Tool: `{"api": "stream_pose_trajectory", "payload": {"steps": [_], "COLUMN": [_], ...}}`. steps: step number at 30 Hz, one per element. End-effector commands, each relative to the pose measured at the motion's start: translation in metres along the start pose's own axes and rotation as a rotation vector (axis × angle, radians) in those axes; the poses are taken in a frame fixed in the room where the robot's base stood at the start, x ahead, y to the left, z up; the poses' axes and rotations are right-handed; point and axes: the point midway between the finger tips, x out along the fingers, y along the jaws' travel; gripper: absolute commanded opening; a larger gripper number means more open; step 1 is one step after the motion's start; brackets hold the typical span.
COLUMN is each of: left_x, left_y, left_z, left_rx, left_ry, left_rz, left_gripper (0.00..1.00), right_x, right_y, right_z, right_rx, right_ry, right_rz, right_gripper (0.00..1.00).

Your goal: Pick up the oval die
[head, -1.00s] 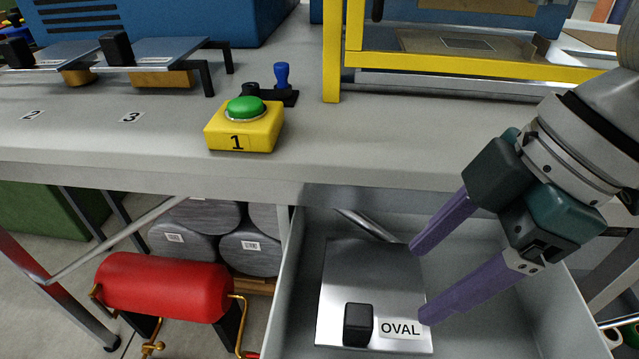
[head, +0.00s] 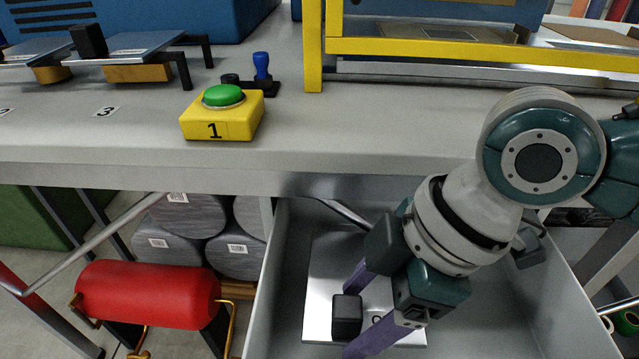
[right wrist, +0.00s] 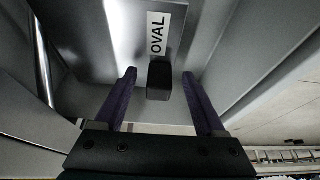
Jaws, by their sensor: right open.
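The oval die is a shiny metal plate (head: 318,275) with a black block handle (head: 346,316), lying in the open grey drawer. In the right wrist view the plate (right wrist: 205,50) carries an OVAL label (right wrist: 158,34), and the black handle (right wrist: 159,80) stands between my fingers. My right gripper (head: 362,312) is open, with its purple fingers reaching down on either side of the handle. In the wrist view a gap shows between the handle and each fingertip of the gripper (right wrist: 160,76). The arm covers most of the label in the head view. My left gripper is not in view.
The table edge (head: 200,178) runs above the drawer. A yellow box with a green button (head: 222,115), a yellow frame (head: 314,50) and other dies (head: 140,48) stand on the table. A red cylinder (head: 150,293) is left of the drawer.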

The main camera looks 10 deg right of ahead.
Motion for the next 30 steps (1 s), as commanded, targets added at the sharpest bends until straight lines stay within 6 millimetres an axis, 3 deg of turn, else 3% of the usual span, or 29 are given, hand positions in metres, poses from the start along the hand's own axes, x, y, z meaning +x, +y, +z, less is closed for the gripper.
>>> {"api": "stream_pose_trajectory", "payload": {"steps": [2,19,30], "left_x": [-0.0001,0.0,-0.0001], "left_y": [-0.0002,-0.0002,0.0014], "left_z": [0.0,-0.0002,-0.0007], "left_rx": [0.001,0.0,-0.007], "left_ry": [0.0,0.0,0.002], "left_rz": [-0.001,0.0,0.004], "left_gripper": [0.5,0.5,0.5], "right_x": [-0.0003,-0.0006,-0.0006], "right_y": [0.0,0.0002,0.0003], "right_z": [0.0001,0.0001,0.0], "right_rx": [0.0,0.0,0.0], "right_ry": [0.0,0.0,0.0], "right_rz": [0.0,0.0,0.0], "right_gripper": [0.66,0.02,0.0]}}
